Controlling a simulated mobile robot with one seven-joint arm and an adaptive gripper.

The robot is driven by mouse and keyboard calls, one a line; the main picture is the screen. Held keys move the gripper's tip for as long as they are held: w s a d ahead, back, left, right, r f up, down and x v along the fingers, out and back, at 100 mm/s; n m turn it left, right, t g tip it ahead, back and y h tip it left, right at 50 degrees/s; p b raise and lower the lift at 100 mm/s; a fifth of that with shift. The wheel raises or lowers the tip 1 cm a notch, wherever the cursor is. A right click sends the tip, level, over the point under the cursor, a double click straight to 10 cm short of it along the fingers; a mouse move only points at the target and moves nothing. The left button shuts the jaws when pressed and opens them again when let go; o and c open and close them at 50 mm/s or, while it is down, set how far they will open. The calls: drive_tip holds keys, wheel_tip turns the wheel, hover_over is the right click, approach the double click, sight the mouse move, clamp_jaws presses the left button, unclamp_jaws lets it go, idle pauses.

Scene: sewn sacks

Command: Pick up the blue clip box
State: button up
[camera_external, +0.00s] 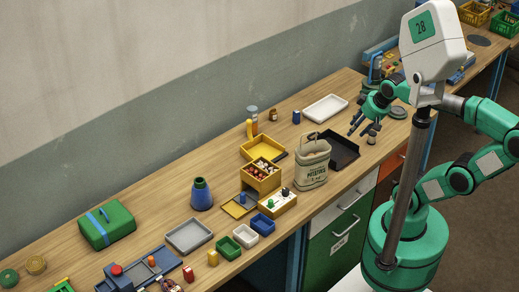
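Several blue things stand on the wooden bench, and I cannot tell for sure which is the clip box. A small open blue box (262,225) sits near the front edge, right of a white box. A small upright blue box (296,117) stands farther back, left of the white tray. My gripper (362,128) is above the right part of the bench, pointing down and left. Its dark fingers look spread, with nothing seen between them. It is apart from both blue boxes.
A cloth sack (312,163) and a black tray (343,151) stand between my gripper and the open blue box. A white tray (324,108) lies behind. Yellow boxes (261,174), a blue bottle (201,195) and a green case (106,224) stand farther left.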

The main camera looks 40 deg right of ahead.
drive_tip(key=shift+o, duration=0.9)
drive_tip(key=w+d+r+m+g+p, duration=0.1)
drive_tip(key=w+d+r+m+p, duration=0.15)
drive_tip(key=w, duration=0.65)
drive_tip(key=w+d+r+m+g+p, duration=0.15)
drive_tip(key=w+m, duration=0.25)
drive_tip(key=w, duration=0.5)
drive_tip(key=w+d+r+m+p, duration=0.2)
drive_tip(key=w+d+m, duration=0.15)
drive_tip(key=w, duration=0.55)
drive_tip(key=w+d+f+m+g+p, duration=0.1)
drive_tip(key=w+d+f+m+p, duration=0.1)
drive_tip(key=w+d+f+m, duration=0.3)
drive_tip(key=w+d+f+m+g+p, duration=0.2)
drive_tip(key=w+d+f+m, duration=0.3)
drive_tip(key=w+f, duration=0.9)
drive_tip(key=w+d+p, duration=0.1)
drive_tip(key=w+d, duration=0.2)
drive_tip(key=shift+w+d, duration=0.1)
